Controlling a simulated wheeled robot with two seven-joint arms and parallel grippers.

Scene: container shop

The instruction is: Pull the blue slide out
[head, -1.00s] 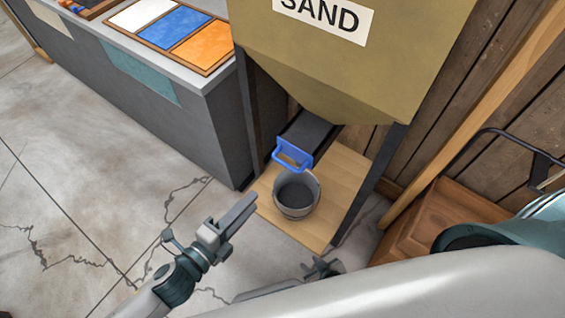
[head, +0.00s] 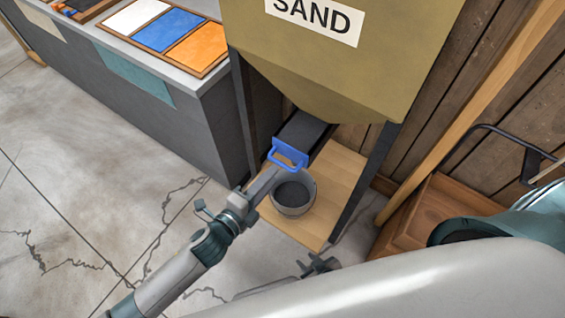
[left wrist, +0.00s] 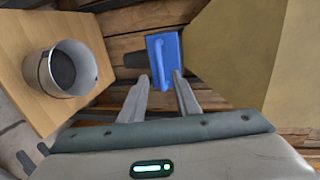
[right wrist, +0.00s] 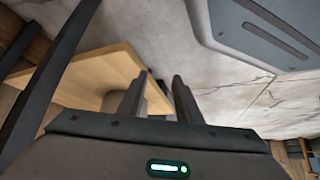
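The blue slide (head: 289,154) is a blue plate with a bar handle at the front end of a dark chute under the sand hopper (head: 345,65). My left gripper (head: 272,174) points at the handle from the front left. In the left wrist view the blue slide (left wrist: 163,68) stands just beyond my left fingers (left wrist: 163,88), which are apart with nothing between them. Whether a fingertip touches the handle I cannot tell. My right gripper (head: 320,264) is low near the floor; in the right wrist view its fingers (right wrist: 157,85) are apart and empty.
A grey bucket (head: 294,194) stands below the slide on a wooden board (head: 340,180). Dark hopper legs (head: 365,188) flank it. A counter (head: 150,100) with coloured trays is at the left; a wooden crate (head: 440,205) is at the right. The floor at left is clear.

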